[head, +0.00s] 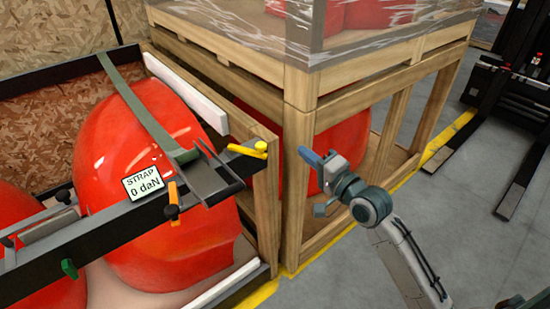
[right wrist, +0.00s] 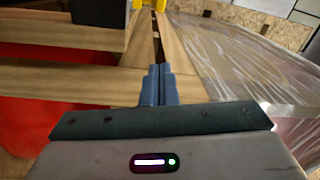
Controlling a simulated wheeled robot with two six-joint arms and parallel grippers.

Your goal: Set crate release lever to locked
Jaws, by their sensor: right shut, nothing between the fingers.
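A yellow lever (head: 247,150) sits at the right end of the black crate rail (head: 110,228), lying almost level across it. I take it for the release lever; no locked or open mark on it is legible. A yellow piece (right wrist: 150,4), probably the same lever, shows at the top edge of the right wrist view. My right gripper (head: 309,157) is to the right of the lever, apart from it, by the wooden corner post. Its blue fingers are together and empty, and they also show in the right wrist view (right wrist: 160,70). My left gripper is not in view.
A green strap (head: 135,105) crosses a red nosecone (head: 120,150). A wrapped wooden crate (head: 300,95) stands behind. Floor at right is clear before the forklift (head: 505,95).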

